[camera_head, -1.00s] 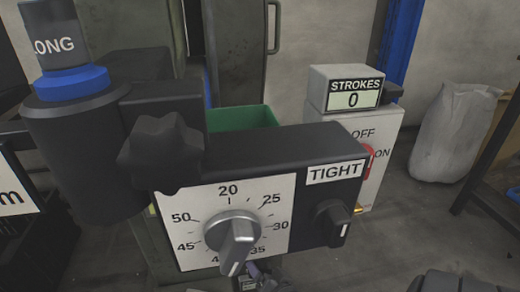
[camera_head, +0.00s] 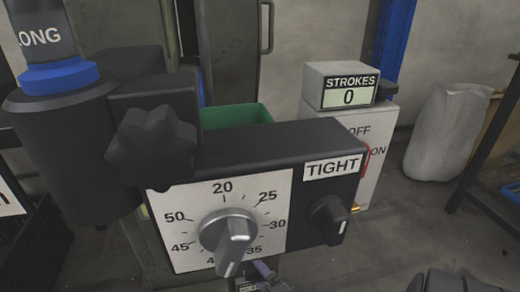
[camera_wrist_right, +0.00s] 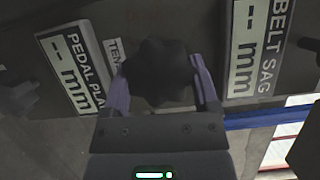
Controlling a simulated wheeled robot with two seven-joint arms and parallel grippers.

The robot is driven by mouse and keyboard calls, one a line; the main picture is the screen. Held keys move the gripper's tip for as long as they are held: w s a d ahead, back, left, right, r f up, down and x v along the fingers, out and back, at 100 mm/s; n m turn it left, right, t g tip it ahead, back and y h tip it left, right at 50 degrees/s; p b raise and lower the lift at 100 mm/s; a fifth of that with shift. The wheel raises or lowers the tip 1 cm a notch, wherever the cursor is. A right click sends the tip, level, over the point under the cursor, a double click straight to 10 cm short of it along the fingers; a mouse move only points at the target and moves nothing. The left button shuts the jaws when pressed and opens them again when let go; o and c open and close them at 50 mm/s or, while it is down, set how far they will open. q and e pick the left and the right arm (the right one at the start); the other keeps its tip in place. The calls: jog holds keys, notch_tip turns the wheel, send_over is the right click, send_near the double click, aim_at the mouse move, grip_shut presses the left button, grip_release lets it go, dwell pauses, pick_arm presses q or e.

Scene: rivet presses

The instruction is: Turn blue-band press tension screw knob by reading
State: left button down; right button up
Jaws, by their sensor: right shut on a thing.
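The blue-band press stands close in the head view, with a blue ring (camera_head: 58,78) on its dark cylinder. Its front bears a white dial plate with a silver pointer knob (camera_head: 229,236) pointing down, between 35 and a partly hidden 40. In the right wrist view a black lobed knob (camera_wrist_right: 157,72) sits between the purple fingers of my right gripper (camera_wrist_right: 155,58), which is shut on it. A partly covered label starting "TEN" is beside it. In the head view my right gripper (camera_head: 262,272) shows small below the dial. My left gripper is out of view.
A black star knob (camera_head: 152,145) and a small black selector (camera_head: 328,220) under "TIGHT" project from the press. A counter box (camera_head: 343,86) reads STROKES 0. Wrist-view plates PEDAL PLAY (camera_wrist_right: 72,65) and BELT SAG (camera_wrist_right: 250,50) show dashes. A grey sack (camera_head: 446,130) stands behind.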

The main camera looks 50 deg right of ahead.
jog(key=shift+f+m, duration=0.1)
jog(key=shift+m, duration=0.8)
jog(key=o, duration=1.1)
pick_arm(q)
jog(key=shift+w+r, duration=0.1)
pick_arm(e)
jog(key=shift+s, duration=0.1)
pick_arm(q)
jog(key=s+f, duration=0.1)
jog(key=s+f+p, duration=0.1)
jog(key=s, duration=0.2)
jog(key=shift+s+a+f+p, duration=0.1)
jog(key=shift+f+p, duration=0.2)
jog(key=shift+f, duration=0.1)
pick_arm(e)
jog(key=v, duration=0.9)
jog(key=shift+s+a+f, duration=0.1)
jog(key=shift+s+f, duration=0.2)
jog(key=shift+s, duration=0.05)
